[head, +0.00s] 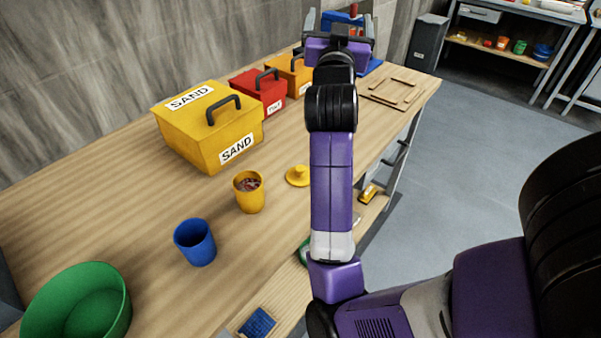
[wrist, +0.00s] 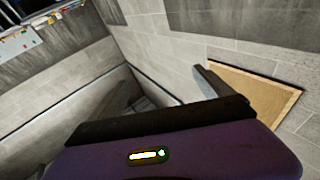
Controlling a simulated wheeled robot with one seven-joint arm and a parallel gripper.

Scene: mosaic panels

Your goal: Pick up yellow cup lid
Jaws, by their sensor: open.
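The yellow cup lid (head: 298,176), a round disc with a small knob, lies on the wooden workbench (head: 110,222) in the head view. It is just left of my arm's purple forearm, and its right edge is close to the arm's outline. A yellow cup (head: 249,196) with reddish bits inside stands nearer and to the left of it. My gripper (head: 340,22) is raised at the top of the head view, far from the lid, open and empty. The wrist view shows grey walls and part of my gripper, with no lid in it.
A blue cup (head: 195,242) and a green bowl (head: 80,305) stand at the near left. Yellow (head: 208,130), red (head: 259,95) and orange (head: 293,75) boxes line the wall. A wooden frame (head: 393,90) lies at the far end.

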